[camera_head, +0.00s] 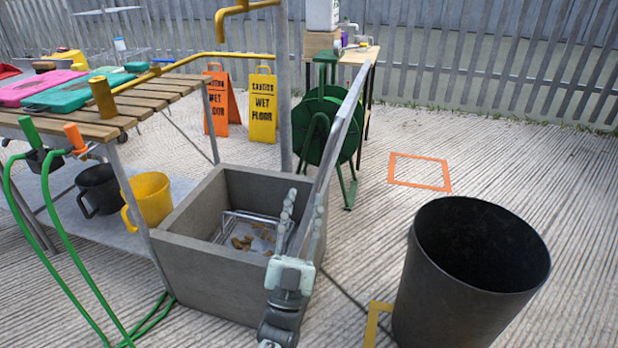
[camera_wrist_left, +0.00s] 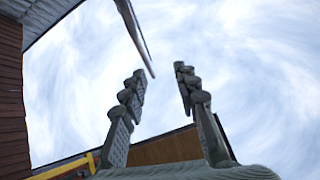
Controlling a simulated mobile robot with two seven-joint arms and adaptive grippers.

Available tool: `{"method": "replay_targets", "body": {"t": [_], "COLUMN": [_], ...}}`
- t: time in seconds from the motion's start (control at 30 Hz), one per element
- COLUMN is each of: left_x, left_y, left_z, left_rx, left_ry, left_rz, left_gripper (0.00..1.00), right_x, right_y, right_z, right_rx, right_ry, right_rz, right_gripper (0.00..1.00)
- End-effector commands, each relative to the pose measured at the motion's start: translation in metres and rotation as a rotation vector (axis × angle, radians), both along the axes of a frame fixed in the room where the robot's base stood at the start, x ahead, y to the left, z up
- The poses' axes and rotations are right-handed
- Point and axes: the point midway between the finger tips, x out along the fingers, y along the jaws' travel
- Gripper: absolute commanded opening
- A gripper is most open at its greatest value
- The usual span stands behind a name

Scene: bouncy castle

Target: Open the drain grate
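A square grey concrete drain basin (camera_head: 205,275) stands on the floor with its top uncovered. Inside it is a wire frame or basket (camera_head: 232,214) with brown debris (camera_head: 243,243). A long, thin grey metal piece (camera_head: 343,125) slants up from the basin's right side, seen nearly edge-on. I cannot tell for sure whether it is the raised grate. My left gripper (camera_head: 304,205) is upright in front of the basin's right side. In the left wrist view its fingers (camera_wrist_left: 160,72) are apart with nothing between them. Whether it touches the metal piece is unclear. My right gripper is out of view.
A black bin (camera_head: 445,300) stands at the right. A slatted table (camera_head: 150,103), green hoses (camera_head: 65,235), a black bucket (camera_head: 98,190) and a yellow bucket (camera_head: 152,198) are at the left. Wet-floor signs (camera_head: 262,107) and a green hose reel (camera_head: 312,125) are behind. Floor around the orange square (camera_head: 420,172) is clear.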

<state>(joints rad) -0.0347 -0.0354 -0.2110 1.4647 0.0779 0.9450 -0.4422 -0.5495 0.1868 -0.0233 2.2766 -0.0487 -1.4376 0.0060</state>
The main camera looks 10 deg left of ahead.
Motion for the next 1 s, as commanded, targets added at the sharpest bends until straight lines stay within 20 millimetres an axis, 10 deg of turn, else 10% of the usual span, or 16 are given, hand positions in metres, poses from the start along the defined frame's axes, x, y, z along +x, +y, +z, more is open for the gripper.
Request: {"method": "replay_targets", "body": {"t": [0.8,1.0], "left_x": [-0.02,0.001], "left_y": [0.002,0.009], "left_z": [-0.025,-0.071], "left_rx": [0.004,0.043], "left_ry": [0.02,0.32], "left_rz": [-0.005,-0.05], "left_gripper": [0.3,0.3], "right_x": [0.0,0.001], "right_y": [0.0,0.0], "right_z": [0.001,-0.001], "right_rx": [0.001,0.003], "right_ry": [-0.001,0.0], "right_rz": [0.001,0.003], "right_gripper": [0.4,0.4]}}
